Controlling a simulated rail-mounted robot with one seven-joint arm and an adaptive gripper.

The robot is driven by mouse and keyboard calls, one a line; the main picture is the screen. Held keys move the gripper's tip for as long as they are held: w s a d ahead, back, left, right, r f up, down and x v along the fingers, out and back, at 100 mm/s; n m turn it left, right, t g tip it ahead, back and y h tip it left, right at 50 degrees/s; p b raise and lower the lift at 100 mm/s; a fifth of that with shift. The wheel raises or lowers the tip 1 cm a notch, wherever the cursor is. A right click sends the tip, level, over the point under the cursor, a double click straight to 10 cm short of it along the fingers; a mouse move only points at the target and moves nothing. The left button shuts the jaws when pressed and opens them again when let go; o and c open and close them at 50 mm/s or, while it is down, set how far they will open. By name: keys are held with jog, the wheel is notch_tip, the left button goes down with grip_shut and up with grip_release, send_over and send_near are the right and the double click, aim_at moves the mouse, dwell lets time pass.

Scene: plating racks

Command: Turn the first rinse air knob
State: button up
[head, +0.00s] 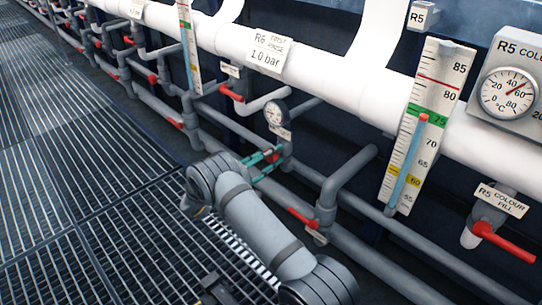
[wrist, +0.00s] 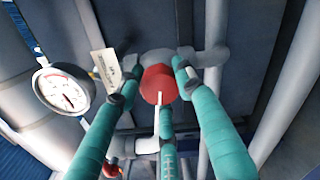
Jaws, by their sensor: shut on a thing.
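The air knob is a red round knob (wrist: 160,80) with a white pointer, in the middle of the wrist view on a grey pipe fitting. My gripper (wrist: 157,71) has teal fingers. They reach to both sides of the knob, with a third finger below, and are shut on it. In the head view my gripper (head: 265,163) is at the lower pipes below the first rinse sign (head: 269,50), which reads R6 and 1.0 bar. The knob is mostly hidden there by the fingers. A tilted white tag (wrist: 104,70) hangs left of the knob; its text is unreadable.
A round pressure gauge (wrist: 64,90) is close to the left finger; it also shows in the head view (head: 277,113). Red-handled valves (head: 302,218) and (head: 232,93) flank my gripper. A level scale (head: 428,125) stands at right. The grated walkway (head: 85,190) is clear.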

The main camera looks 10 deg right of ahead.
jog(key=m, duration=0.4)
jog(key=shift+f+m+b, duration=0.1)
jog(key=shift+m+b, duration=0.3)
jog(key=m+b, duration=0.1)
jog(key=m, duration=0.2)
jog(key=shift+m, duration=0.3)
jog(key=m+b, duration=0.1)
jog(key=m, duration=0.2)
jog(key=shift+m, duration=0.3)
jog(key=shift+a+m+b, duration=0.1)
jog(key=shift+m+b, duration=0.95)
jog(key=shift+m, duration=0.75)
jog(key=o, duration=1.1)
jog(key=shift+o, duration=0.2)
